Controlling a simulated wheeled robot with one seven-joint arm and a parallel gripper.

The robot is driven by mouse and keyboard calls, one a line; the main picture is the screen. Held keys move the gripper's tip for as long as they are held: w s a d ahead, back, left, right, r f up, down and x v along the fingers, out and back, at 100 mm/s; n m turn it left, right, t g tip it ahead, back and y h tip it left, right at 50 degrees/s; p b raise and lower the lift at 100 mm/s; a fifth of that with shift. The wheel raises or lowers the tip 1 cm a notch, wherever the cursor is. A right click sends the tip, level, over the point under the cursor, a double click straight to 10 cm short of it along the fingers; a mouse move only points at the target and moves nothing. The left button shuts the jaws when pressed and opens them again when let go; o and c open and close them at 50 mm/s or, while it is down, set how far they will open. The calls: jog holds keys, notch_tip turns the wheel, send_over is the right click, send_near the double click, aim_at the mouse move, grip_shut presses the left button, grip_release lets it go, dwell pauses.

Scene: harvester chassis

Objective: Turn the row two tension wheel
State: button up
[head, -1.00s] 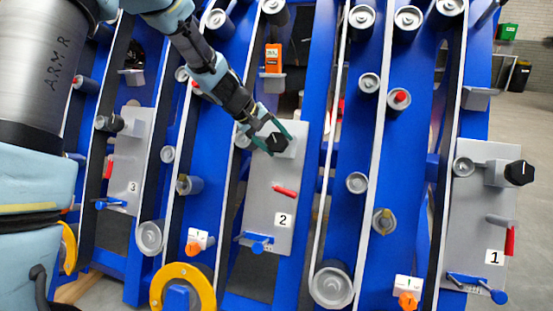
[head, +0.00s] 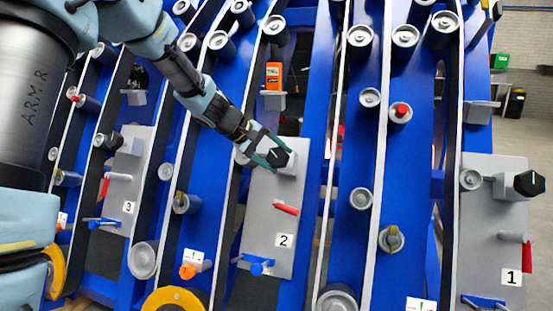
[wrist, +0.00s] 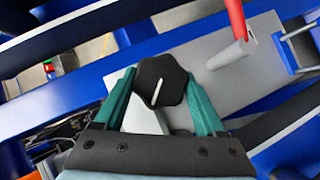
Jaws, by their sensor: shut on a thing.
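The row two tension wheel is a black faceted knob (head: 278,158) with a white line on its face. It stands on a grey block near the top of the grey plate marked 2 (head: 257,212). My gripper (head: 271,156) is shut on the knob, with one teal finger on each side of it. In the wrist view the knob (wrist: 160,84) sits between the two teal fingers (wrist: 161,96), and its white line is tilted a little from upright. The knob hides part of its own mount.
A red lever (head: 286,208) and a blue handle (head: 258,264) are lower on the same plate. An orange device (head: 273,76) is on a bracket above. Blue rails with rollers run on both sides. Another black knob (head: 527,184) is on plate 1 at right.

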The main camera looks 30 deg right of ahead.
jog(key=o, duration=1.3)
jog(key=p+v, duration=0.1)
jog(key=v, duration=1)
jog(key=s+a+f+t+y, duration=0.1)
jog(key=s+a+f+y, duration=0.3)
jog(key=a, duration=0.9)
jog(key=s+a+f+y, duration=0.3)
jog(key=a+f, duration=0.3)
jog(key=a, duration=0.6)
jog(key=s+a+f+t+y, duration=0.1)
jog(key=s+a+f+y, duration=0.3)
jog(key=a, duration=0.9)
jog(key=shift+h, duration=0.6)
jog(key=r+p, duration=0.9)
jog(key=p, duration=0.1)
jog(key=r+p, duration=0.9)
jog(key=w+r+p, duration=0.1)
jog(key=r+p, duration=0.9)
jog(key=shift+d+p, duration=0.2)
jog(key=shift+p, duration=0.1)
jog(key=shift+f, duration=0.1)
